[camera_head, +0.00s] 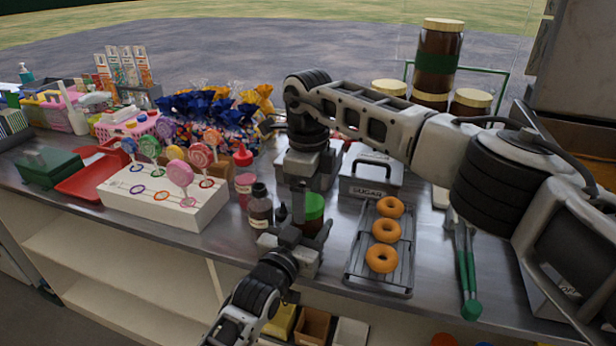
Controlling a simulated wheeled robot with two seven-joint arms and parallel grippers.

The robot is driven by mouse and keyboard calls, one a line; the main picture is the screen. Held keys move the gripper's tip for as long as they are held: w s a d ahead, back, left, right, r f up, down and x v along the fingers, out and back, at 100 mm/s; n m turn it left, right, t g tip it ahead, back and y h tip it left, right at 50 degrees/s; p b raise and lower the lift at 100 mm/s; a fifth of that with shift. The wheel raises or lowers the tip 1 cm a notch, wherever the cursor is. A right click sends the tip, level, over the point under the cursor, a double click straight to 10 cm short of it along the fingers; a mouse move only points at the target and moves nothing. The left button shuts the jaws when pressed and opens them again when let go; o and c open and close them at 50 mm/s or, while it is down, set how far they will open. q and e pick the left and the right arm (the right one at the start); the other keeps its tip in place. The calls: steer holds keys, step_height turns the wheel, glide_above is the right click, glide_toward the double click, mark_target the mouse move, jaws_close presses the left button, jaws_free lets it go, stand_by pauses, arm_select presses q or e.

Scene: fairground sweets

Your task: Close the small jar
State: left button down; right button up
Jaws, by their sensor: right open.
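A small jar (312,226) with a green lid (313,205) stands near the front edge of the counter. The lid sits at the top of the jar; I cannot tell whether it is fully seated. My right gripper (301,205) points down from above, open, with a dark finger beside the lid's left side. It partly hides the jar. My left gripper (296,238) reaches in from the front, low at the jar's base. Its fingers are partly hidden, and I cannot tell whether they grip the jar.
Dark bottles (260,208) and a red-capped bottle (243,170) stand left of the jar. A white lollipop stand (160,205) is further left. A rack of doughnuts (382,258), a sugar box (371,174) and green-handled tongs (467,270) are to the right.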

steer(key=shift+f, duration=0.3)
steer(key=c, duration=1)
steer(key=shift+c, duration=0.2)
steer(key=o, duration=1.1)
steer(key=shift+o, duration=0.2)
step_height(320, 180, up, 12)
